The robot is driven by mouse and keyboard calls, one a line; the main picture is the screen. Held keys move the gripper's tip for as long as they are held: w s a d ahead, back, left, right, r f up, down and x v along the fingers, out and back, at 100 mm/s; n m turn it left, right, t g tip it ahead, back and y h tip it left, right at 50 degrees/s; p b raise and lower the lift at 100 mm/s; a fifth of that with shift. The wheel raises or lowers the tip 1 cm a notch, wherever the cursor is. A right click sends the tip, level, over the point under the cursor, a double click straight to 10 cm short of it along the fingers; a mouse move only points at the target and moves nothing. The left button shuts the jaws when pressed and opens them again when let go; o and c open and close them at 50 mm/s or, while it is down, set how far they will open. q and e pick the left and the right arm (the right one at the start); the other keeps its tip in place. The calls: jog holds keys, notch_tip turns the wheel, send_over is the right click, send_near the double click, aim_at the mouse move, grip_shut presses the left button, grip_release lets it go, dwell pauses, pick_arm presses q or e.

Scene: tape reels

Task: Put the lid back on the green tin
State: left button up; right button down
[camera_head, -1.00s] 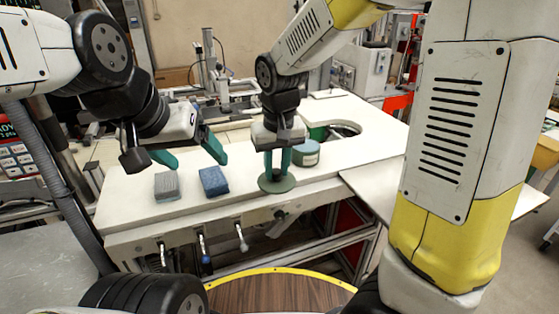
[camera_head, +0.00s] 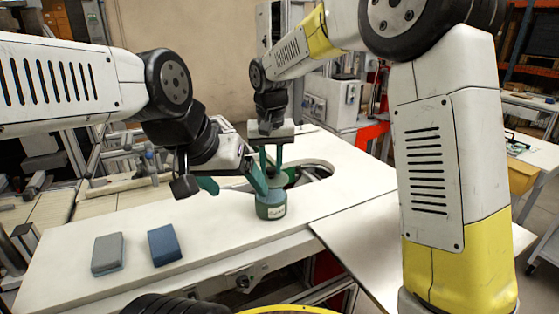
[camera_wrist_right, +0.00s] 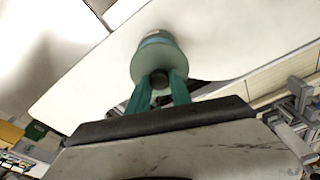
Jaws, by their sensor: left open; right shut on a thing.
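The green tin (camera_head: 271,210) stands upright on the white table, with a pale label on its side. My right gripper (camera_head: 271,170) is shut on the knob of the round green lid (camera_head: 276,182) and holds it just over or behind the tin's top. The right wrist view shows the lid (camera_wrist_right: 148,64) between me and the tin (camera_wrist_right: 157,38), covering most of it. I cannot tell whether lid and tin touch. My left gripper (camera_head: 235,188) is open, with one finger in front of the lid and tin's upper left, partly hiding them.
A grey block (camera_head: 107,253) and a blue block (camera_head: 164,245) lie on the white table (camera_head: 205,225), left of the tin. The table between the blocks and tin is clear.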

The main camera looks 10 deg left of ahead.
aim_at(271, 176)
jog(key=shift+f, duration=2.2)
jog(key=shift+f, duration=0.15)
dwell(0.3)
jog(key=c, duration=0.6)
grip_release()
jog(key=shift+r, duration=3.5)
jog(key=shift+c, duration=0.2)
grip_shut()
